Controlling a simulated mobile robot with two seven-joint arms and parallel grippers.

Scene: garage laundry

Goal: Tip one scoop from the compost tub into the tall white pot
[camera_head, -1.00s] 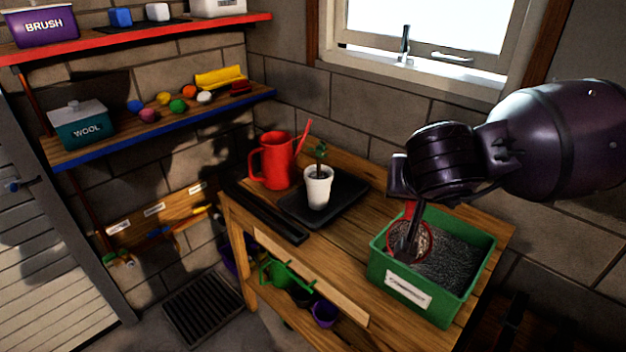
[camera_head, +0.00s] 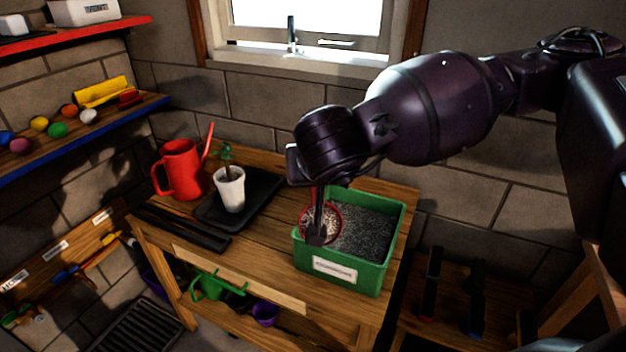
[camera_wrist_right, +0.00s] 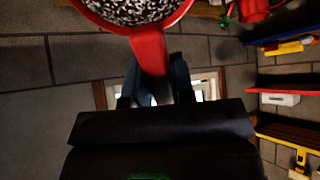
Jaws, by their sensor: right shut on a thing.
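The tall white pot (camera_head: 230,190) stands upright on a black tray (camera_head: 262,188), with a small green seedling (camera_head: 226,155) in it. The green compost tub (camera_head: 338,270) stands to its right on the bench and holds dark grey granules (camera_head: 366,233). My right gripper (camera_head: 317,238) points down at the tub's left part, shut on a red scoop (camera_head: 303,222). In the right wrist view, my right gripper (camera_wrist_right: 156,95) grips the scoop's red handle (camera_wrist_right: 150,50), and the bowl holds speckled black-and-white granules (camera_wrist_right: 130,8). Whether the scoop touches the compost is unclear. My left gripper is out of view.
A red watering can (camera_head: 181,170) stands behind and left of the pot. A dark bar (camera_head: 180,228) lies along the bench's left front. The wooden bench (camera_head: 262,238) is clear between tray and tub. Wall shelves (camera_head: 80,140) stand at left.

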